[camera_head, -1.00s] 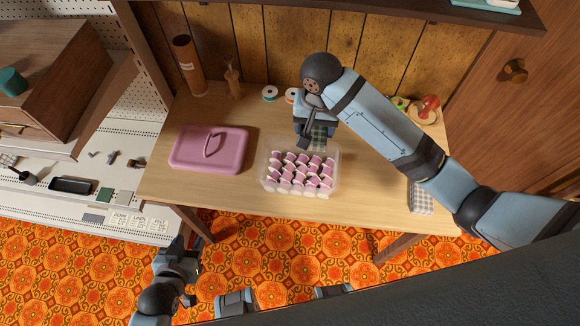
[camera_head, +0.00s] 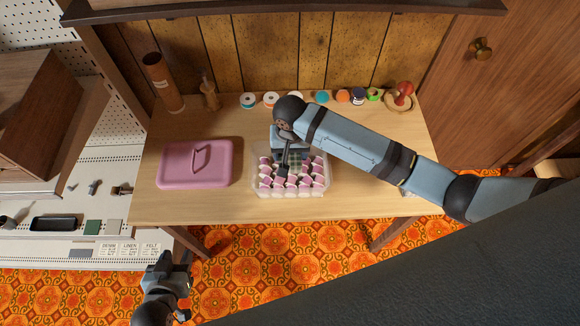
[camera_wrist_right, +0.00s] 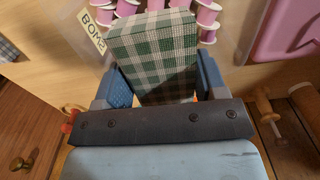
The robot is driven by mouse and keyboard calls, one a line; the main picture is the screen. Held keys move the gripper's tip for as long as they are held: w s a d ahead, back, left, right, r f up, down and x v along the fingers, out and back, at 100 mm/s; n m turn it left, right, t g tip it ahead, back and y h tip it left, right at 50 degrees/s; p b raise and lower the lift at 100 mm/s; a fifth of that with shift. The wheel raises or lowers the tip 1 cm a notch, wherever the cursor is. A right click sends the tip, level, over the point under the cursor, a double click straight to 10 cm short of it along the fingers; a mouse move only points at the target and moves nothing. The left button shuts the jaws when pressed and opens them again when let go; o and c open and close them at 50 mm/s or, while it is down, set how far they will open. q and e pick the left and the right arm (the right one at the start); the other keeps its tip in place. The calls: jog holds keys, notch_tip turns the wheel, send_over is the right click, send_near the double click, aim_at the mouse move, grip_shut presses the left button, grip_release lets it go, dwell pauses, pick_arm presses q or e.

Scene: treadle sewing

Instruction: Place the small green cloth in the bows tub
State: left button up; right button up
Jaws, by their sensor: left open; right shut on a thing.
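The small green checked cloth (camera_wrist_right: 152,50) is held upright between the fingers of my right gripper (camera_wrist_right: 160,84). In the head view my right gripper (camera_head: 286,160) is over the back part of the clear bows tub (camera_head: 290,194), and only a bit of the cloth (camera_head: 296,158) shows beside it. The tub holds several pink and white rolls. Its BOWS label (camera_wrist_right: 92,30) shows in the right wrist view. I cannot tell whether the cloth touches the rolls. My left gripper (camera_head: 176,268) is open and empty, low in front of the table, over the floor.
A pink lid with a handle (camera_head: 193,172) lies left of the tub on the wooden table (camera_head: 240,205). Several spools, a brown tube (camera_head: 164,84) and a wooden bottle shape (camera_head: 209,93) stand along the back. My right arm crosses the table's right side.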

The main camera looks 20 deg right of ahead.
notch_tip(320, 180, down, 9)
jog(key=shift+r, duration=0.1)
dwell(0.3)
jog(key=o, duration=0.9)
jog(key=shift+o, duration=0.2)
notch_tip(320, 180, up, 12)
jog(key=shift+r, duration=0.1)
jog(key=shift+a, duration=0.1)
